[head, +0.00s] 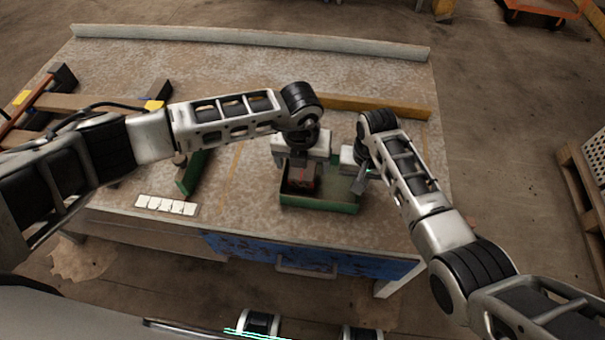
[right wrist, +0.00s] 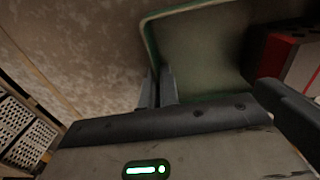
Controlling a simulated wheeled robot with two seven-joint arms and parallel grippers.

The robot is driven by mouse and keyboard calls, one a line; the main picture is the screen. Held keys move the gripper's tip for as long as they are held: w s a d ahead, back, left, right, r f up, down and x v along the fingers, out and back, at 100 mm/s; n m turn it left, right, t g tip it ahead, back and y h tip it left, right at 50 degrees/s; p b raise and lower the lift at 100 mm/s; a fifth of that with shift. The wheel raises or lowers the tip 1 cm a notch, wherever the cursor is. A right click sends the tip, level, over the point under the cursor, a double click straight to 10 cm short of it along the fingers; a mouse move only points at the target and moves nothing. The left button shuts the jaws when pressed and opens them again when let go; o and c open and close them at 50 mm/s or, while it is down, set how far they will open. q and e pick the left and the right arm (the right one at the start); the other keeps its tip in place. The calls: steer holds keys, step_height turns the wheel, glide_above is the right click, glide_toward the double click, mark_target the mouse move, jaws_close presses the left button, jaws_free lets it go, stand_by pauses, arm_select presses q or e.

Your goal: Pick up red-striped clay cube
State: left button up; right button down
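A dark cube with red on it (head: 303,181) sits inside the green tray (head: 320,207) at its left side. Part of the cube, red and dark with a pale area, shows at the right edge of the right wrist view (right wrist: 277,58). My left gripper (head: 300,165) points down over the cube, with its fingers at the cube's top. It hides part of the cube, and its grip is unclear. My right gripper (head: 359,182) is at the tray's right wall. In the right wrist view its fingers (right wrist: 157,88) are close together, with the tray wall between them.
A yellow wooden bar (head: 375,106) lies behind the tray. A green piece (head: 193,172) and a white strip (head: 166,205) lie to the left. A pale raised edge (head: 250,39) runs along the table's back. The table is clear right of the tray.

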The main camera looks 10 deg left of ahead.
arm_select(q)
steer(key=shift+w+f, duration=0.1)
steer(key=shift+f, duration=0.45)
steer(key=c, duration=1.1)
steer(key=shift+r, duration=0.2)
step_height(320, 180, up, 10)
steer(key=shift+f, duration=0.15)
